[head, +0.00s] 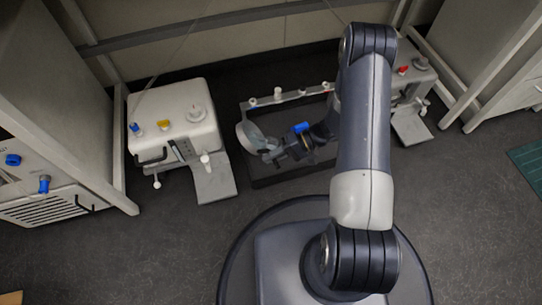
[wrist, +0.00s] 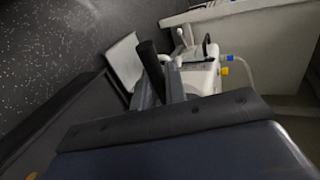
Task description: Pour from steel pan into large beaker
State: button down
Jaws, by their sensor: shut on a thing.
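My gripper (head: 283,150) reaches down over the dark platform in the middle of the head view and is shut. A pale, round, tilted vessel (head: 250,136), which looks like the steel pan, is at its left end. In the wrist view a black handle (wrist: 150,66) rises between the fingers of my gripper (wrist: 168,88); the pan's bowl is hidden there. I cannot make out the large beaker as a separate thing in either view.
The dark platform (head: 262,178) has a pale rail (head: 290,97) along its back. A white machine (head: 178,112) with a grey plate stands at left, also in the wrist view (wrist: 200,76). Another machine (head: 412,80) stands at right. The front-left floor is clear.

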jog(key=shift+d, duration=0.1)
jog(key=shift+w+d+f+y, duration=0.2)
jog(key=shift+d+y, duration=0.35)
jog(key=shift+y, duration=0.35)
jog(key=shift+d+f+g+y, duration=0.15)
jog(key=shift+d+g+y, duration=0.15)
jog(key=shift+y, duration=0.1)
jog(key=shift+w+d+f+y, duration=0.1)
jog(key=shift+d+f+y, duration=0.1)
jog(key=shift+d+y, duration=0.35)
jog(key=shift+a+y, duration=0.1)
jog(key=shift+y, duration=0.15)
jog(key=shift+f+y, duration=0.15)
jog(key=shift+y, duration=0.15)
